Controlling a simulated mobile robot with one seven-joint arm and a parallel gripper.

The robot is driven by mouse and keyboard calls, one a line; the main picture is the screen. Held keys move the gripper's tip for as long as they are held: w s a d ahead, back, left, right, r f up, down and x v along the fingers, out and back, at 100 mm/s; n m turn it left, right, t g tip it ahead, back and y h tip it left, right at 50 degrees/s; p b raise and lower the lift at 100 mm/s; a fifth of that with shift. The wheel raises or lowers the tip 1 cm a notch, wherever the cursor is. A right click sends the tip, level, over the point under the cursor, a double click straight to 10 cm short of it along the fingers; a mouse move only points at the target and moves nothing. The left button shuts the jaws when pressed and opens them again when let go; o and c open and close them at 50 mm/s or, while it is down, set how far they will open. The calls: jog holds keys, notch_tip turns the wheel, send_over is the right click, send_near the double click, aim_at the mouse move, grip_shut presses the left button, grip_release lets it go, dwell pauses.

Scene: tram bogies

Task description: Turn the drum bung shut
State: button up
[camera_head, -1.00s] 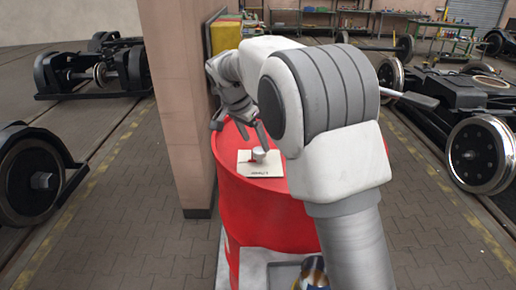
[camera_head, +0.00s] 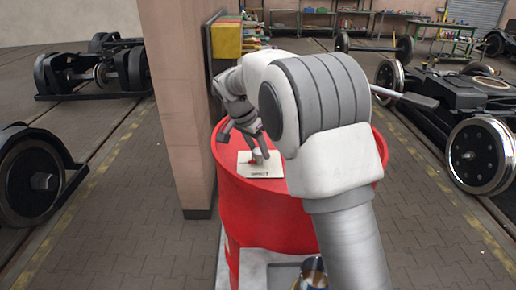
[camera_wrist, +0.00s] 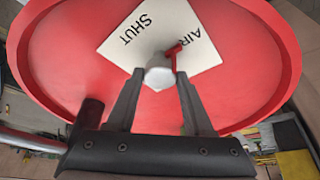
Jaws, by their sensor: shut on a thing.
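The red drum (camera_head: 235,195) stands upright with a white label plate (camera_head: 268,171) on its top. In the wrist view the plate (camera_wrist: 125,40) reads SHUT at the left and AIR at the right. The pale drum bung (camera_wrist: 158,76) sits over the plate's near edge. A red pointer (camera_wrist: 174,52) beside it lies near the word AIR, away from SHUT. My gripper (camera_wrist: 158,78) is shut on the bung, one finger on each side. In the head view my gripper (camera_head: 258,153) reaches down to the plate and mostly hides the bung.
A pinkish pillar (camera_head: 180,110) stands close to the drum's left. Yellow and red boxes (camera_head: 227,38) are behind it. Bogies with wheels stand at left (camera_head: 30,180) and right (camera_head: 480,155). The paved floor (camera_head: 430,220) to the right is clear.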

grip_shut()
jog(key=shift+n, duration=0.3)
jog(key=n+t+y+b, duration=0.1)
jog(key=n, duration=0.2)
jog(key=shift+d+b, duration=0.15)
jog(key=shift+b, duration=0.25)
jog(key=n+y, duration=0.1)
jog(key=n, duration=0.1)
jog(key=n+y, duration=0.1)
jog(key=n, duration=0.2)
jog(key=shift+d+r, duration=0.15)
jog(key=n+y+p, duration=0.1)
jog(key=n, duration=0.3)
jog(key=shift+d+y+p, duration=0.15)
jog(key=shift+y+p, duration=0.25)
jog(key=shift+n+g+y+p, duration=0.25)
jog(key=shift+n+y+p, duration=0.15)
jog(key=shift+n, duration=0.95)
jog(key=shift+n+g+y+p, duration=0.25)
jog(key=shift+n+y+p, duration=0.15)
jog(key=shift+n, duration=0.95)
